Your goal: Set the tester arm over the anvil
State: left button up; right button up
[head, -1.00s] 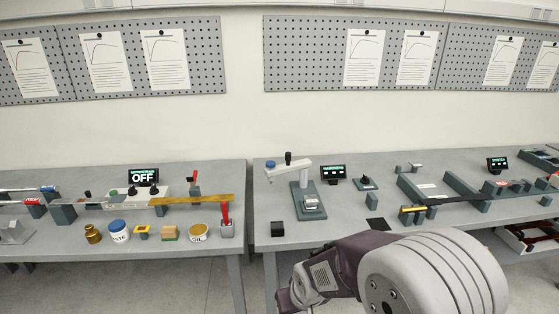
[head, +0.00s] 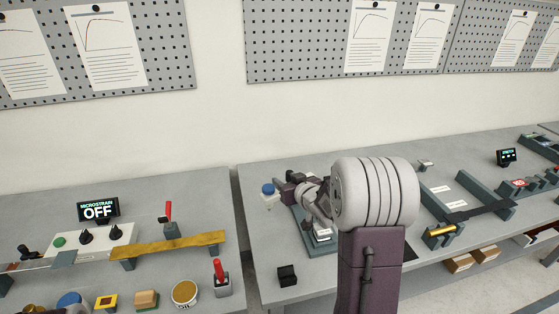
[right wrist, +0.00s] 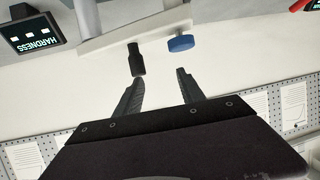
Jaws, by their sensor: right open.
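The hardness tester's base (head: 309,242) stands on the right bench, with the pale anvil block (head: 322,236) on it, partly hidden by my right arm. The tester arm shows in the right wrist view as a white bar (right wrist: 125,32) with a black knob (right wrist: 136,60) and a blue knob (right wrist: 181,43). In the head view its blue-knobbed end (head: 268,188) sticks out left of the base, not over the anvil; the rest is mostly hidden. My right gripper (right wrist: 160,76) is open and empty at the bar, one fingertip close to the black knob; touching cannot be told.
The hardness display (right wrist: 32,34) stands close to the tester. A small black block (head: 287,275) sits at the bench's front left. A gap separates this bench from the left bench, which holds a brass strip (head: 168,244) and several small items. Grey fixtures (head: 470,209) lie to the right.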

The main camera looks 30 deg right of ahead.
jog(key=s+d+m+h, duration=0.1)
jog(key=s+d, duration=0.2)
jog(key=p+x, duration=0.1)
jog(key=x, duration=0.7)
jog(key=shift+w+r, duration=0.1)
jog(key=shift+w+d, duration=0.15)
jog(key=shift+w, duration=0.15)
jog(key=shift+w+f, duration=0.3)
jog(key=shift+w, duration=0.05)
pick_arm(q)
jog(key=shift+s+r, duration=0.3)
jog(key=shift+r, duration=0.2)
jog(key=shift+s+r, duration=0.25)
jog(key=shift+r, duration=0.25)
pick_arm(e)
grip_shut()
